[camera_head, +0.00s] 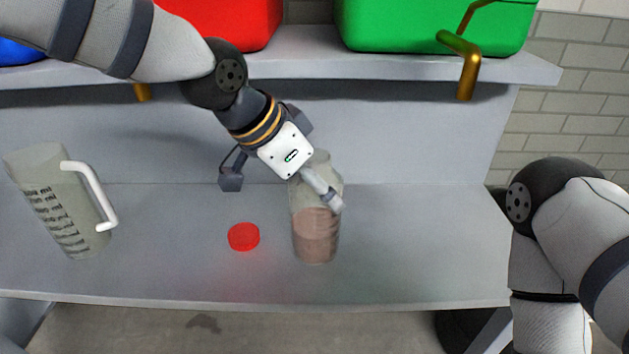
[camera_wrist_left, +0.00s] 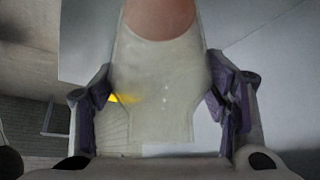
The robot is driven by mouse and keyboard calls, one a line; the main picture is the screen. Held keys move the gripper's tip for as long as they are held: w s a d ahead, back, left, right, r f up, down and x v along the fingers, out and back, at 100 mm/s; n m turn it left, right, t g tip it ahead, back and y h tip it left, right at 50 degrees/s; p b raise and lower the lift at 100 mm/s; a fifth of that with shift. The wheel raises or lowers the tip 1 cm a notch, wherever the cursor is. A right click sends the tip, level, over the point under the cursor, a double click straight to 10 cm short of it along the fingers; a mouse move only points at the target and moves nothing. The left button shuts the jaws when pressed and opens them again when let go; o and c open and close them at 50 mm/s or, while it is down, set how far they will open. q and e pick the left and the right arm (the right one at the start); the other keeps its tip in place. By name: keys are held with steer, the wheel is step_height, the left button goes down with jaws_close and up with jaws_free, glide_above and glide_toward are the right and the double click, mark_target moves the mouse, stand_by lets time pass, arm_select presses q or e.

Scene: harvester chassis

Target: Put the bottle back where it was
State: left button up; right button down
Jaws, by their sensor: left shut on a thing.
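The bottle (camera_head: 315,235) is clear, with a pinkish-brown content in its lower part. It stands upright on or just above the grey shelf, right of the middle; I cannot tell whether its base touches. My left gripper (camera_head: 322,187) comes from the upper left and is shut on the upper part of the bottle. In the left wrist view the bottle (camera_wrist_left: 160,75) fills the space between the purple-padded fingers (camera_wrist_left: 162,100). A red cap (camera_head: 243,237) lies on the shelf to the left of the bottle. My right arm is at the right edge, its gripper out of view.
A clear measuring jug (camera_head: 50,190) with a white handle stands at the left of the shelf (camera_head: 420,265). Red (camera_head: 235,20) and green (camera_head: 430,25) crates sit on the upper shelf (camera_head: 400,68). The lower shelf is clear to the right of the bottle.

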arm_select(q)
steer(key=shift+r, duration=0.2)
steer(key=shift+f, duration=0.15)
steer(key=o, duration=2)
steer(key=shift+f, duration=0.1)
steer(key=shift+c, duration=0.2)
steer(key=shift+a+r, duration=0.1)
steer(key=shift+r, duration=0.25)
steer(key=v, duration=1.1)
steer(key=shift+s+a+r+p, duration=0.2)
steer(key=shift+s+p, duration=0.05)
steer(key=shift+p, duration=0.15)
arm_select(e)
steer(key=shift+w+r+t, duration=0.3)
steer(key=shift+w+r, duration=0.25)
steer(key=shift+w, duration=0.05)
